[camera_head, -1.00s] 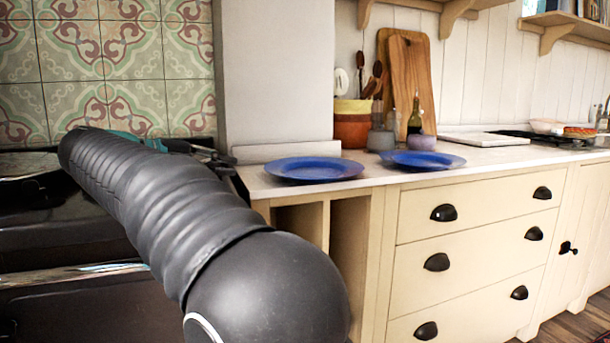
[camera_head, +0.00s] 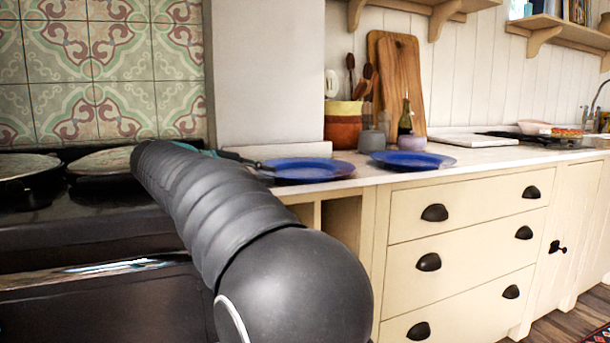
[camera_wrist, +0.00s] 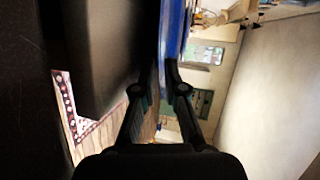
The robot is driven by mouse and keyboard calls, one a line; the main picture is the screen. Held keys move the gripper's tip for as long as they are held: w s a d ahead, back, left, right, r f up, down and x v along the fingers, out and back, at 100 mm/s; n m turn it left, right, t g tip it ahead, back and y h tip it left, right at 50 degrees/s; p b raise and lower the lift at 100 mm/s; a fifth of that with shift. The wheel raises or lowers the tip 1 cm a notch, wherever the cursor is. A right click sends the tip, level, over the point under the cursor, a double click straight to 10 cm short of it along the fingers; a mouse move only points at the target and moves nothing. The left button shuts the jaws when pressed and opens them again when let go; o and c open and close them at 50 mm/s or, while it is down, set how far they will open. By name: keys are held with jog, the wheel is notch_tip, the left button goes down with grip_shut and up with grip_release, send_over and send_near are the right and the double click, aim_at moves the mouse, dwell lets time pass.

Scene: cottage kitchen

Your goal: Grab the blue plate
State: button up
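Two blue plates lie on the pale countertop. The left blue plate (camera_head: 308,171) is nearer to me, at the counter's left end. The right blue plate (camera_head: 412,160) lies beyond it, apart. My gripper (camera_head: 258,163) is at the left rim of the left plate, partly hidden behind my own arm. In the wrist view a blue plate (camera_wrist: 174,35) shows edge-on at the tips of my gripper (camera_wrist: 164,68). The fingers are close together around the rim. Dark shading hides whether both tips touch it.
A black stove with round lids (camera_head: 100,160) stands at left. Behind the plates are a striped utensil pot (camera_head: 343,130), a bottle (camera_head: 405,120), small jars and wooden boards (camera_head: 400,75). A white wall column (camera_head: 265,70) rises behind the left plate.

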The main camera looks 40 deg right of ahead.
jog(key=shift+x, duration=1)
grip_shut()
